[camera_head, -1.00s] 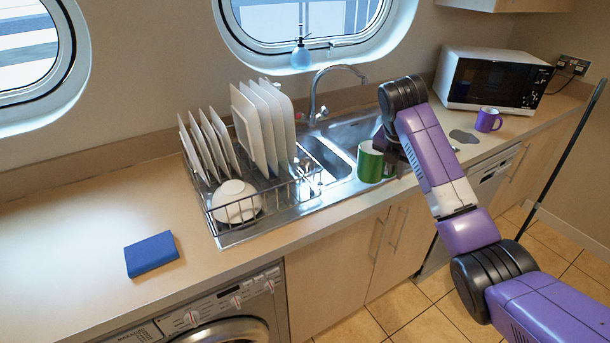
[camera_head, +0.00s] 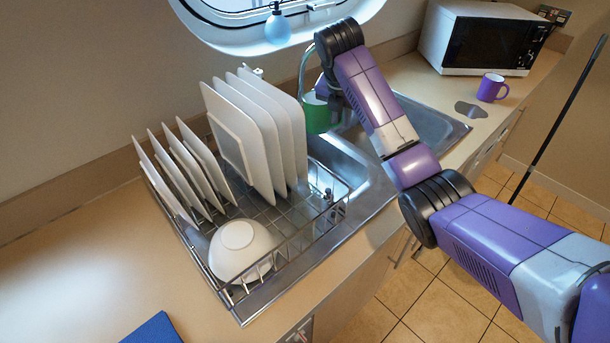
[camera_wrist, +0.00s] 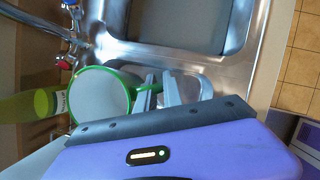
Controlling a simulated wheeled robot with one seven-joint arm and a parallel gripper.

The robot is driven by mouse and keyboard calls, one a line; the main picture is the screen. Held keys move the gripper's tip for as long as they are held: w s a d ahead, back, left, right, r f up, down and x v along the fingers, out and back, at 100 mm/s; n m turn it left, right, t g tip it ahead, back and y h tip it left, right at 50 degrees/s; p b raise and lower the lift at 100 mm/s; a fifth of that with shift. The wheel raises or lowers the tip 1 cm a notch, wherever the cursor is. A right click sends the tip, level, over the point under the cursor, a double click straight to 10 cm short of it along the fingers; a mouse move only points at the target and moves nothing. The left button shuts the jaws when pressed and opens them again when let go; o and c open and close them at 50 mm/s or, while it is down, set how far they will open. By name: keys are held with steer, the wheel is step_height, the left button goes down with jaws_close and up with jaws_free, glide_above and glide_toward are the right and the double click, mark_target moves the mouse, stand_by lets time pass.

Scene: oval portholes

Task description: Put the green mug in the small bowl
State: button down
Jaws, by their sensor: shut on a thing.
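The green mug (camera_head: 317,115) is held in the air over the sink, just right of the plates in the rack. In the wrist view the mug (camera_wrist: 98,97) shows a green rim and a pale inside, with its handle side towards the fingers. My gripper (camera_wrist: 163,94) is shut on the mug at that side; in the head view the arm's end partly hides the hold. A white bowl (camera_head: 241,252) lies in the front of the dish rack, apparently bottom up. It is left of and nearer than the mug.
The wire dish rack (camera_head: 285,247) holds several upright white plates (camera_head: 245,130) between bowl and mug. The tap (camera_wrist: 82,45) is near the mug. A yellow-green bottle (camera_wrist: 30,106) stands beyond it. A purple mug (camera_head: 491,87) and microwave (camera_head: 482,40) are at right.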

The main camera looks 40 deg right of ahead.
step_height(320, 180, down, 20)
steer(key=shift+w+r+p, duration=0.1)
steer(key=shift+w+p, duration=0.05)
steer(key=shift+p, duration=0.65)
steer(key=c, duration=1.5)
jaws_free()
steer(key=v, duration=1.2)
steer(key=shift+b, duration=0.35)
